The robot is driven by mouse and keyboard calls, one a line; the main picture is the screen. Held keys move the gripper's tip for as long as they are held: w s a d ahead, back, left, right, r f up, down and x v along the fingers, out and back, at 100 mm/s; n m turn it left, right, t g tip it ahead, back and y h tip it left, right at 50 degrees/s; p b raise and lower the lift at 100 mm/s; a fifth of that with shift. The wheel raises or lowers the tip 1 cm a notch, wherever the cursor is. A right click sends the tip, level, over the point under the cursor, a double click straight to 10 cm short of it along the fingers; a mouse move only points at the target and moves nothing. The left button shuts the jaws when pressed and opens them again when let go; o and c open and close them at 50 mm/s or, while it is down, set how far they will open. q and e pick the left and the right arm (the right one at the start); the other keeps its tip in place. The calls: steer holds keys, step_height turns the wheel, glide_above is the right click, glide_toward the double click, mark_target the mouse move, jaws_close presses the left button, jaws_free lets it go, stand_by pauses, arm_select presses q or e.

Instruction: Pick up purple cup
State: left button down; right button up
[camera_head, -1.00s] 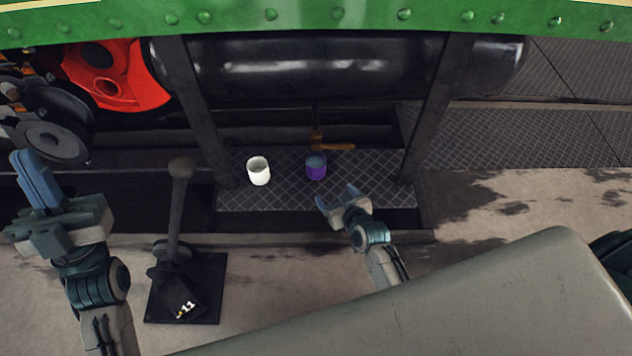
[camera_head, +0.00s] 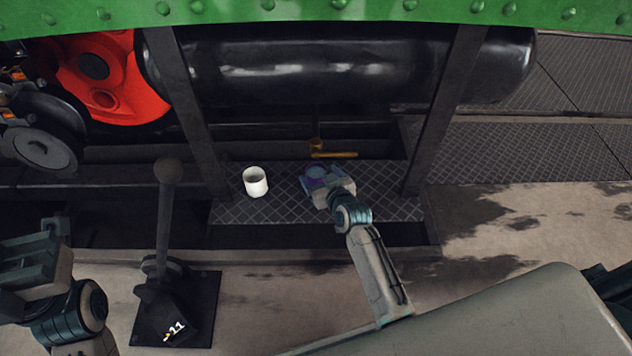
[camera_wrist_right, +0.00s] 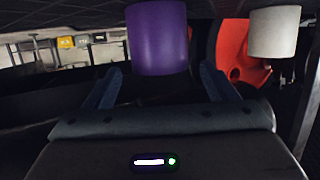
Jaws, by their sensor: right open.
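The purple cup (camera_head: 316,172) stands on the dark tread-plate step (camera_head: 380,205), and my right gripper partly hides it. My right gripper (camera_head: 322,184) is open, with its blue fingers at the cup's near side. In the right wrist view, the purple cup (camera_wrist_right: 157,38) is just beyond and between the fingertips of the gripper (camera_wrist_right: 162,80). The view does not show the fingers closed on it. My left gripper (camera_head: 30,250) is at the lower left, apart from the cup, and its fingers cannot be made out clearly.
A white cup (camera_head: 255,182) stands on the step to the left of the purple cup; it also shows in the right wrist view (camera_wrist_right: 274,32). Dark posts (camera_head: 440,110) flank the step. A lever (camera_head: 166,220) stands at left.

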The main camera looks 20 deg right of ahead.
steer(key=shift+w+a+f, duration=0.1)
steer(key=shift+w+f, duration=0.25)
steer(key=shift+w, duration=0.6)
steer(key=shift+c, duration=0.2)
steer(key=c, duration=1)
steer(key=shift+c, duration=0.2)
steer(key=shift+r, duration=0.1)
